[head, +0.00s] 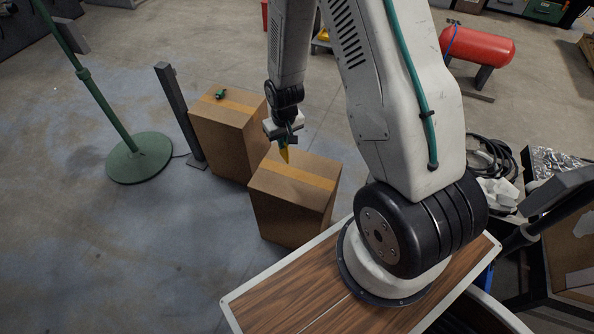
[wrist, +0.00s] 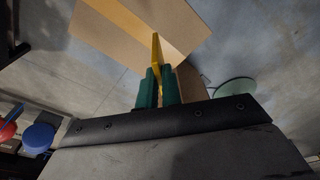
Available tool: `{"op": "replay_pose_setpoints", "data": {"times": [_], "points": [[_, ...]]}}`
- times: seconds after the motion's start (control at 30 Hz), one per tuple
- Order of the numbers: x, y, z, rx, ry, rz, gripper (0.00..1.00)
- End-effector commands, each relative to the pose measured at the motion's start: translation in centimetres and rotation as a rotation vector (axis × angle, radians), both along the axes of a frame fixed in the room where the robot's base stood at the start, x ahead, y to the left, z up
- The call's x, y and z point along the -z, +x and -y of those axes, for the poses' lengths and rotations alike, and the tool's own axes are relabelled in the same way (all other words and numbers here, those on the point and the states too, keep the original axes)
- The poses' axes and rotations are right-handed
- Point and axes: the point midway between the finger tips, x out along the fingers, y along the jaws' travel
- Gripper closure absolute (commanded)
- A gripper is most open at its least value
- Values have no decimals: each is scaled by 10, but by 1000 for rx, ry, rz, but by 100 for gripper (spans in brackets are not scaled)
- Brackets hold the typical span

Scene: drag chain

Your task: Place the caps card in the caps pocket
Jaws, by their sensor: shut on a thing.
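My gripper (head: 283,142) is shut on a thin yellow piece (head: 285,155), which I take to be the caps card; no marking on it can be read. In the wrist view my gripper's green fingers (wrist: 158,78) pinch the yellow card (wrist: 156,50), which shows nearly edge-on and sticks out past the fingertips. In the head view the card points down near the far edge of the front cardboard box (head: 292,208); I cannot tell whether it touches the box. I cannot make out the caps pocket in either view.
A second cardboard box (head: 225,135) stands behind to the left with a small dark green item (head: 220,94) on top. A grey post (head: 180,115) and a green round-based stand (head: 138,158) are farther left. A red tank (head: 477,48) lies at the back right. Open floor spreads at the left.

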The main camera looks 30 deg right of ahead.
Motion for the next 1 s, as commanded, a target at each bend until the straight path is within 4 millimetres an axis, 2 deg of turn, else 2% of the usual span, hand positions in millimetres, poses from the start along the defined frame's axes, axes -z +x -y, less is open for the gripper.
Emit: {"op": "replay_pose_setpoints", "data": {"times": [0.03,0.1,0.3,0.4,0.5,0.57,0.67,1.0], "points": [[17,-24,17,29,1,-12,100],[35,-52,33,57,0,-12,100],[68,-123,57,114,7,-6,100],[75,-145,60,131,10,-3,100],[78,-153,61,138,10,1,100],[79,-148,60,138,10,3,100],[81,-128,58,134,10,7,100],[89,-38,51,134,10,6,100]]}}
